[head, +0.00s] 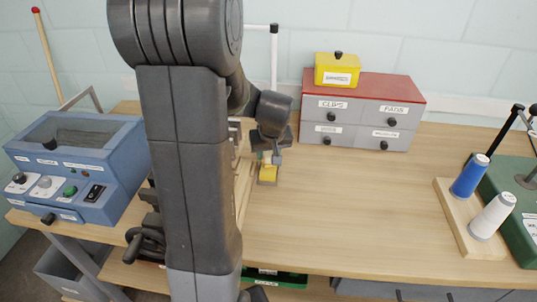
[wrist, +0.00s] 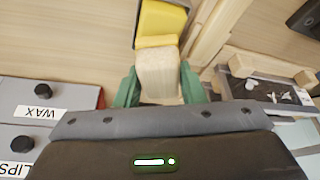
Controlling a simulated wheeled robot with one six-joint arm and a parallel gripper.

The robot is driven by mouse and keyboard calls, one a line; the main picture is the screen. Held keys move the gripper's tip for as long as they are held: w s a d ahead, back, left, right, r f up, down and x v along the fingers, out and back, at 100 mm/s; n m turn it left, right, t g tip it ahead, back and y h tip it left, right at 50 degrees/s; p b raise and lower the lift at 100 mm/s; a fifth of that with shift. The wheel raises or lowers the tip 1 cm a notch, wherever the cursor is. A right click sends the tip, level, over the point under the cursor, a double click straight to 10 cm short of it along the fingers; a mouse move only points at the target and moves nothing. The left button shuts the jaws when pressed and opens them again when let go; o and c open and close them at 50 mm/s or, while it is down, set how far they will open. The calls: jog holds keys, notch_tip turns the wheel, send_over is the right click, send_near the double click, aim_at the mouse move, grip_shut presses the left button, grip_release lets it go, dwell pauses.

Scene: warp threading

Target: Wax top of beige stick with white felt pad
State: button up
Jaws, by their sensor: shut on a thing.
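My gripper (wrist: 158,88) has its green fingers on both sides of a pale cream block (wrist: 158,72), which I take to be the felt pad. The block's far end is yellow, at or against a yellow slab (wrist: 162,22) in a dark-edged holder; I cannot tell whether they touch. In the head view my gripper (head: 269,156) is just above the yellow slab (head: 268,173) on the table. A pale wooden frame (wrist: 212,32) stands right of it in the wrist view. I cannot single out the beige stick; my arm hides part of this area in the head view.
A drawer cabinet (head: 372,90) with a yellow box (head: 337,69) on top stands at the back. A blue machine (head: 75,165) is at the left. Blue (head: 470,177) and white (head: 492,216) spools stand on a board at the right. The table's middle (head: 350,210) is clear.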

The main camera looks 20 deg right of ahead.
jog(key=shift+r+p, duration=1.2)
jog(key=shift+r, duration=0.9)
